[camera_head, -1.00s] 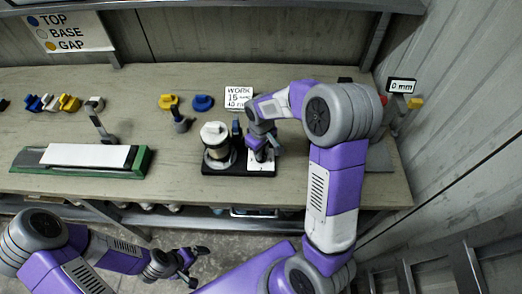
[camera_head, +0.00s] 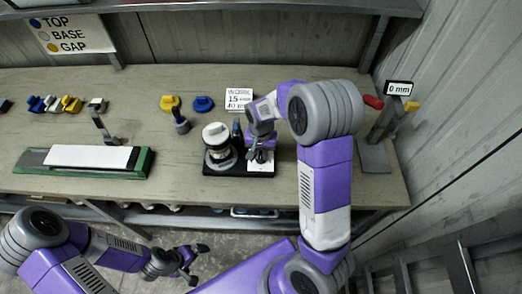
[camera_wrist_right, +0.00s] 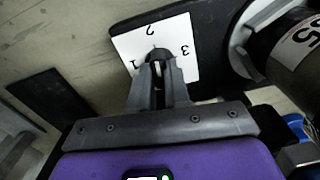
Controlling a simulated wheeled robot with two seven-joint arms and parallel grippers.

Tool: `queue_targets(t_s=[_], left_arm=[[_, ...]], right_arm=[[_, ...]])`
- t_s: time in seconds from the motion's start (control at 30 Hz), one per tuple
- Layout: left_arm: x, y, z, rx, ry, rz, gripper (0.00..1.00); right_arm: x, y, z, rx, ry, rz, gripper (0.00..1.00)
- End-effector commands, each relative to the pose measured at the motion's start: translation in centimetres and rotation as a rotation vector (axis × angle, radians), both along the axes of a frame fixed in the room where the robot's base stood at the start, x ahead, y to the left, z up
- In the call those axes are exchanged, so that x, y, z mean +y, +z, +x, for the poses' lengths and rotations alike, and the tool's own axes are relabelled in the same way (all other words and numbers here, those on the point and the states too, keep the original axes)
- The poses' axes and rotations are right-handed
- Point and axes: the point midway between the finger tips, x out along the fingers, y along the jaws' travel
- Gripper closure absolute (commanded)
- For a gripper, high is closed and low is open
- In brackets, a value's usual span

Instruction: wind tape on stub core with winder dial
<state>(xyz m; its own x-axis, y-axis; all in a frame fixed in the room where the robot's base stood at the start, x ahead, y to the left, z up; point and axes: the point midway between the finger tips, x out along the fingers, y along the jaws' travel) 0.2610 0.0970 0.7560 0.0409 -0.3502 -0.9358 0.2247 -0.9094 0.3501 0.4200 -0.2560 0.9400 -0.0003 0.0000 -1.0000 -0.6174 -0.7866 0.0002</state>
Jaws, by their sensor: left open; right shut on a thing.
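The winder (camera_head: 208,169) is a black base on the table, with a white-topped core (camera_head: 216,134) on its left part. Its dial card (camera_wrist_right: 185,38), white with the numbers 1, 2 and 3, is on the right part. My right gripper (camera_wrist_right: 158,75) is shut on the dark dial knob (camera_wrist_right: 158,54) at the middle of the card; it also shows in the head view (camera_head: 262,148). The knob's pointer direction is hard to tell. My left gripper (camera_head: 190,262) is open and empty, low in front of the table.
A green-edged board with a white strip (camera_head: 90,157) lies at the left. Blue, white and yellow pieces (camera_head: 55,104) stand behind it. A sign (camera_head: 239,99) stands behind the winder. A gauge reading 0 mm (camera_head: 398,88) stands at the right.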

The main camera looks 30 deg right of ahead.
Motion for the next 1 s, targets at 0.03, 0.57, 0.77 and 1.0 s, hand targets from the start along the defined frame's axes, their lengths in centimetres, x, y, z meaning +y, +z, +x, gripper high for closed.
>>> queue_targets(t_s=[0.03,0.57,0.77,1.0], left_arm=[[0.0,0.4,0.0,0.000,0.000,0.000,0.00],[0.0,3.4,0.0,0.000,0.000,0.000,0.00],[0.0,4.7,0.0,0.000,0.000,0.000,0.00],[0.0,5.9,0.0,0.000,0.000,0.000,0.00]], right_arm=[[0.0,0.3,0.1,-0.002,-0.042,-0.002,1.00],[0.0,0.4,0.1,-0.003,-0.547,-0.001,1.00],[0.0,0.3,0.1,-0.002,-0.725,-0.002,1.00],[-0.1,0.3,0.1,-0.003,-0.896,-0.001,1.00]])
